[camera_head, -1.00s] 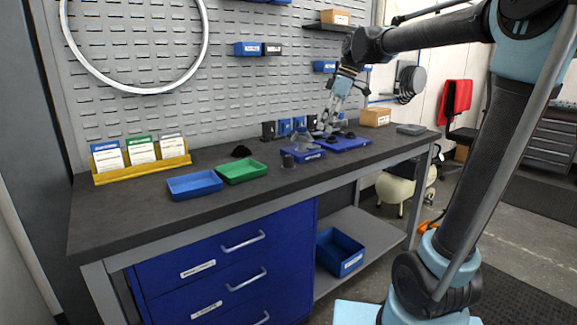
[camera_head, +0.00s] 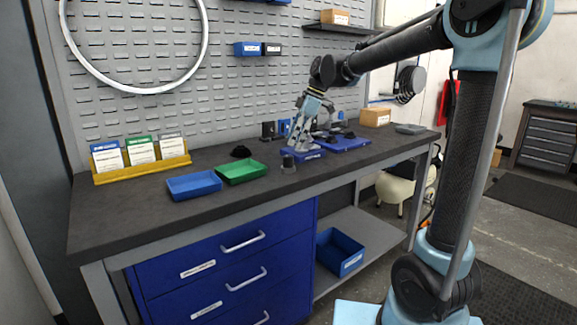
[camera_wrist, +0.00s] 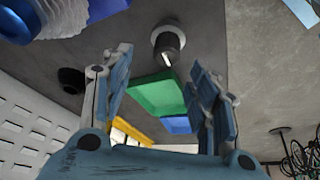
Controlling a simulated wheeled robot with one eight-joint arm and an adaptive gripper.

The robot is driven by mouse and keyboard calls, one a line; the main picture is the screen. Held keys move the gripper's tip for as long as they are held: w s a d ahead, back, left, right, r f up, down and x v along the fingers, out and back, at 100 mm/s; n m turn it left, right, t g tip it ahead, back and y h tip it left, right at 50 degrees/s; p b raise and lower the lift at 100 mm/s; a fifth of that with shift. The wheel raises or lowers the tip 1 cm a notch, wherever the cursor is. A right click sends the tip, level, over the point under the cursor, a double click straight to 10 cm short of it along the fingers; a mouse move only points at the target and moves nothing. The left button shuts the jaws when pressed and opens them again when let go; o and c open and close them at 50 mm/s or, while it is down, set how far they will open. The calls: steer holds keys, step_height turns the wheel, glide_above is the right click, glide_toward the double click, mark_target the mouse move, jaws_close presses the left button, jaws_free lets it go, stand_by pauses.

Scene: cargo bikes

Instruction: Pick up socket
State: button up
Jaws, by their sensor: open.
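The socket is a small grey cylinder (camera_head: 288,163) standing on the dark bench top, near the front edge of the bench and right of the green tray. In the wrist view the socket (camera_wrist: 168,42) has a round, wider base and a darker, narrower end; it lies between the lines of the fingers, beyond their tips. My gripper (camera_head: 300,149) hangs low over the bench just behind and right of the socket. In the wrist view its two fingers (camera_wrist: 160,72) are wide apart with nothing between them.
A green tray (camera_head: 241,172) and a blue tray (camera_head: 194,184) lie left of the socket. A low blue tray (camera_head: 345,144) with dark parts lies to the right. A black object (camera_head: 241,151) sits behind the green tray. A pegboard (camera_head: 230,90) backs the bench.

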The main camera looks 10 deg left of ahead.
mark_target(288, 155)
steer(key=shift+x, duration=1.15)
steer(key=shift+s+x, duration=0.2)
steer(key=shift+x, duration=1.1)
steer(key=shift+s+x, duration=0.15)
steer(key=shift+x, duration=1.2)
steer(key=shift+d, duration=0.15)
steer(key=c, duration=1.2)
